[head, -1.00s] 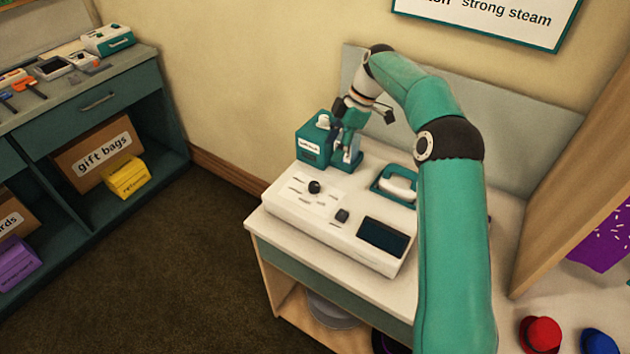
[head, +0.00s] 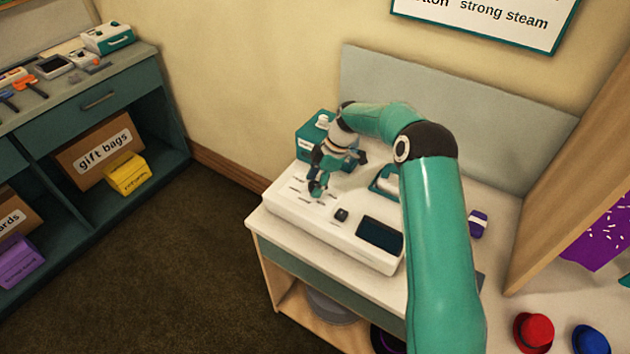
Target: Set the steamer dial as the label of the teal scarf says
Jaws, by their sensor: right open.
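The steamer (head: 285,209) is a white console on the table, with a small black knob (head: 341,214), a dark screen (head: 380,234) and printed marks on its top. My right gripper (head: 318,192) is open and points down over the left part of the console. It hides the dark round dial there, and I cannot tell whether the fingers touch it. A teal tank (head: 310,137) stands at the console's back left. A wall sign (head: 484,18) is cut off at the top and reads "strong steam". No teal scarf shows. My left gripper is out of view.
A teal-framed white handle piece (head: 385,184) lies behind the console, partly behind my arm. A purple item (head: 478,224) is right of my arm. Red (head: 534,331) and blue (head: 590,339) hats stand at lower right. A teal shelf (head: 120,75) is at left, with open floor between.

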